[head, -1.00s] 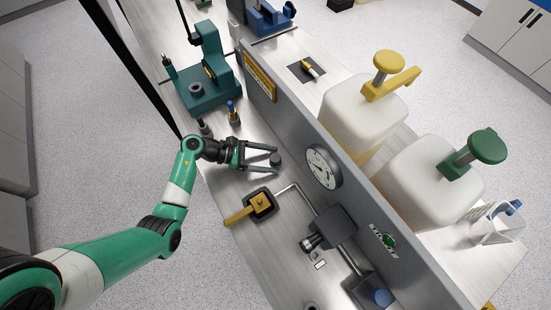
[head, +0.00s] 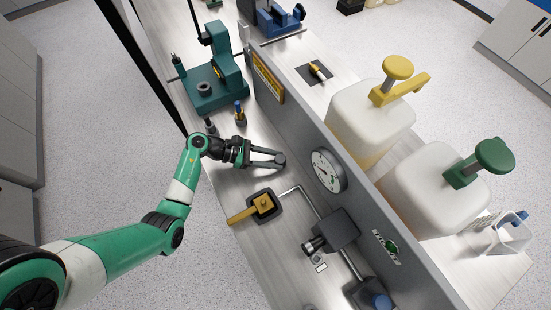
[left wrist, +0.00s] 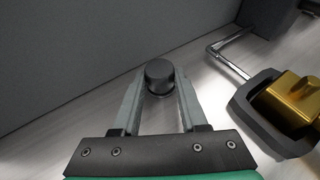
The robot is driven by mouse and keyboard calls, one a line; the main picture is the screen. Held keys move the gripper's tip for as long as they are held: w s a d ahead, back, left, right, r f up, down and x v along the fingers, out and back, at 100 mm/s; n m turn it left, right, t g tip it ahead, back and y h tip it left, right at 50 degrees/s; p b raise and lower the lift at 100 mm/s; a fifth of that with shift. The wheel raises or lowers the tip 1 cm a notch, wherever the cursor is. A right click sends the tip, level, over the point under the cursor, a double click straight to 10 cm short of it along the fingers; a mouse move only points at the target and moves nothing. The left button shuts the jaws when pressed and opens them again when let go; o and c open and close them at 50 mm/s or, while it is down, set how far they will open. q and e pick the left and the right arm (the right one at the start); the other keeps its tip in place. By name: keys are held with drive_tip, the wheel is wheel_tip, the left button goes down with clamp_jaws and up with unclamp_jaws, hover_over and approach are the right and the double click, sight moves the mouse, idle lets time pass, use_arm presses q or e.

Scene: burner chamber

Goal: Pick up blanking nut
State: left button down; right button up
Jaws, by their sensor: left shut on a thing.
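The blanking nut is a small dark grey cylinder (head: 280,160) on the steel bench, close to the grey panel. It also shows in the left wrist view (left wrist: 159,75), upright between the fingertips. My left gripper (head: 276,160) is shut on it, with one finger against each side. In the left wrist view the gripper (left wrist: 158,88) hides part of the nut's lower side. I cannot tell whether the nut is clear of the bench. My right gripper is not in view.
A brass valve with a lever (head: 263,205) stands right of the gripper, joined to a bent pipe (head: 300,190). The grey panel (head: 300,120) with a gauge (head: 328,170) rises behind. A green press (head: 222,75) and small bottles (head: 240,113) stand farther back.

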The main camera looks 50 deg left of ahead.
use_arm(q)
wheel_tip(320, 180, up, 3)
drive_tip(key=shift+f+p, duration=0.1)
drive_tip(key=shift+p, duration=0.45)
drive_tip(key=s+d+r+p, duration=0.4)
drive_tip(key=s+d+r, duration=0.5)
drive_tip(key=s, duration=0.1)
drive_tip(key=shift+d+r, duration=0.35)
drive_tip(key=shift+r, duration=0.05)
